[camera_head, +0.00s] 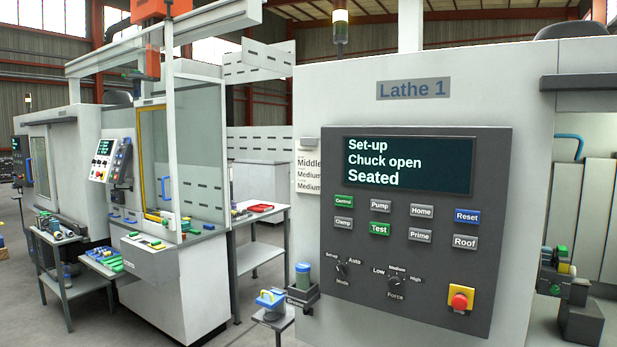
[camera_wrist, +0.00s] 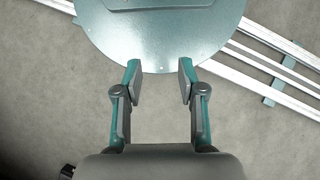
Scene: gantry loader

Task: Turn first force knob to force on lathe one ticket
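The Lathe 1 panel (camera_head: 335,225) fills the right of the head view. Its force knob (camera_head: 395,284) is a dark dial low on the panel, marked Low, Medium and High; I cannot tell surely where its pointer is. The ticket (camera_head: 308,173), a white card left of the screen, reads Middle, Medium, Medium; its small captions are too small to read. The screen (camera_head: 408,164) reads Set-up, Chuck open, Seated. My gripper (camera_wrist: 159,80) is open and empty in the wrist view, above the floor and a round teal plate, with no panel near it. It does not show in the head view.
The mode knob (camera_head: 341,268) sits left of the force knob, and a red stop button (camera_head: 461,298) to the right. Several push buttons lie above. Grey floor (camera_head: 262,285) shows between the machines.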

